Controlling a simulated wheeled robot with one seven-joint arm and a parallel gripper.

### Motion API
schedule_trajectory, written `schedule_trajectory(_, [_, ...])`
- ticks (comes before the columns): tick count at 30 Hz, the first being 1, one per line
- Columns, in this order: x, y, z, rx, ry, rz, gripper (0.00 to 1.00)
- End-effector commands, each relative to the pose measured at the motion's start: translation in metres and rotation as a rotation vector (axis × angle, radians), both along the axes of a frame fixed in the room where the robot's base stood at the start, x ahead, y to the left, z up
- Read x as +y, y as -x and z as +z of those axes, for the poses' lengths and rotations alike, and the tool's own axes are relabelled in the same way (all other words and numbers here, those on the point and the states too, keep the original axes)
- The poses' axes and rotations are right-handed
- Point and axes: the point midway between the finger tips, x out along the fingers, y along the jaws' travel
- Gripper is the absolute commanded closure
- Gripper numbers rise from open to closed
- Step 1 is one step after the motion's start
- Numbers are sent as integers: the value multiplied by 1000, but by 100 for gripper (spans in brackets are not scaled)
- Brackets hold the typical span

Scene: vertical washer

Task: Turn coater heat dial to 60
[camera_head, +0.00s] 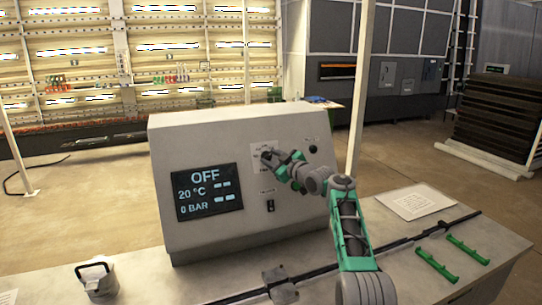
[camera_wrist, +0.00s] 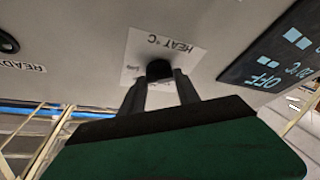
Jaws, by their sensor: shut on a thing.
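The coater's grey control box (camera_head: 180,140) stands on the table, with a dark display (camera_head: 208,190) reading OFF, 20 °C and 0 BAR. The heat dial (camera_wrist: 159,69) is a small black knob on a white label (camera_wrist: 185,52) marked HEAT °C, upside down in the wrist view. My gripper (camera_wrist: 160,80) is shut on the dial, one dark finger on each side of it. In the head view my gripper (camera_head: 272,157) reaches the white label on the box's sloping front and mostly hides the dial. The dial's pointer and setting cannot be read.
A black switch (camera_head: 270,205) sits below the dial, and a dark round button (camera_head: 312,149) to its right, marked READY in the wrist view. A metal canister (camera_head: 97,281), a paper sheet (camera_head: 416,202) and green handles (camera_head: 437,265) are on the table.

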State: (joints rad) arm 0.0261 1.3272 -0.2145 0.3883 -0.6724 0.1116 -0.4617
Motion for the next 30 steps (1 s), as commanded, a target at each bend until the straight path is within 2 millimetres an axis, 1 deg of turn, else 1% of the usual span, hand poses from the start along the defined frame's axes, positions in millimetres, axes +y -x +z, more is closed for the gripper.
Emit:
schedule_trajectory(9, [0,1,-1,-2,6,5,100])
schedule_trajectory(10, [0,1,-1,-2,6,5,59])
schedule_trajectory(17, [-1,0,-1,-1,5,2,41])
schedule_trajectory(24, [-1,0,-1,-1,5,2,40])
schedule_trajectory(30, [-5,5,-8,-3,5,2,40])
